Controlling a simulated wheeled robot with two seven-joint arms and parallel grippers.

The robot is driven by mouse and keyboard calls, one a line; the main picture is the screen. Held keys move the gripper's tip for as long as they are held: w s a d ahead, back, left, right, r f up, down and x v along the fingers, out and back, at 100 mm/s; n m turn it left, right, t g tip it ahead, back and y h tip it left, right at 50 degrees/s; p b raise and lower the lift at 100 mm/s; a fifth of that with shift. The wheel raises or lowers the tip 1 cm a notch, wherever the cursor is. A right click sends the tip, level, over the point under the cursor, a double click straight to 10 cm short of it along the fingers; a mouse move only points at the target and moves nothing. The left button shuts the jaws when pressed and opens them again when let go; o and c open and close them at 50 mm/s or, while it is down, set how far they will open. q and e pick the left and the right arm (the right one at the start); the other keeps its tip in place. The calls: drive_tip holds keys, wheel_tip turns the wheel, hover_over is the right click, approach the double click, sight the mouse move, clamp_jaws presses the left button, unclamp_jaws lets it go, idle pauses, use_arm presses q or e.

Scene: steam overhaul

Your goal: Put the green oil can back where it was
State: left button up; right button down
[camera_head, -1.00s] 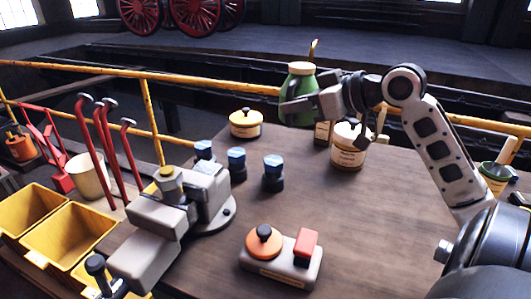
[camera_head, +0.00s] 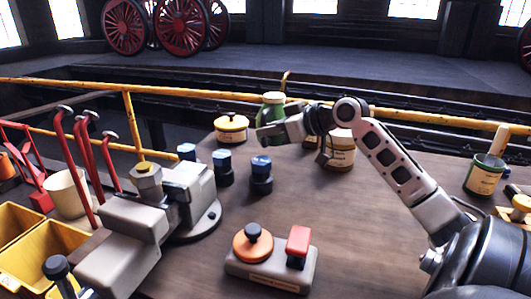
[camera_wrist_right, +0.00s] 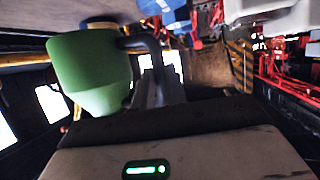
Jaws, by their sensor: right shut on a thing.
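The green oil can (camera_head: 272,103) is near the far edge of the bench, beside a cream tin with a yellow lid. My right gripper (camera_head: 268,134) reaches in front of it and hides its lower part. In the right wrist view, the green can body (camera_wrist_right: 92,68) is at the left, and the gripper fingers (camera_wrist_right: 158,85) are shut on its dark handle (camera_wrist_right: 145,45). I cannot tell whether the can's base touches the bench. My left gripper is not in view.
The cream tin (camera_head: 231,129) stands left of the can, and another tin (camera_head: 339,152) right, partly behind my arm. Several blue-topped pieces (camera_head: 222,165), a grey vise (camera_head: 185,190) and a control box (camera_head: 272,272) are nearer. The bench's middle right is clear.

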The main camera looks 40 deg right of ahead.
sight(270, 140)
drive_tip(key=w+d+f, duration=0.1)
drive_tip(key=w+f, duration=0.1)
drive_tip(key=f, duration=0.1)
drive_tip(key=w+d+f, duration=0.1)
drive_tip(key=w+f, duration=0.1)
drive_tip(key=shift+w+d+f, duration=0.1)
drive_tip(key=shift+d+f, duration=0.05)
drive_tip(key=shift+d, duration=0.15)
drive_tip(key=shift+w+d+f, duration=0.1)
drive_tip(key=shift+f, duration=0.8)
drive_tip(key=shift+w+d+f, duration=0.1)
drive_tip(key=shift+f, duration=0.8)
drive_tip(key=c, duration=1.7)
unclamp_jaws()
drive_tip(key=shift+a+f, duration=0.1)
drive_tip(key=shift+f, duration=0.05)
drive_tip(key=shift+s, duration=0.15)
drive_tip(key=v, duration=1.2)
drive_tip(key=shift+b, duration=0.3)
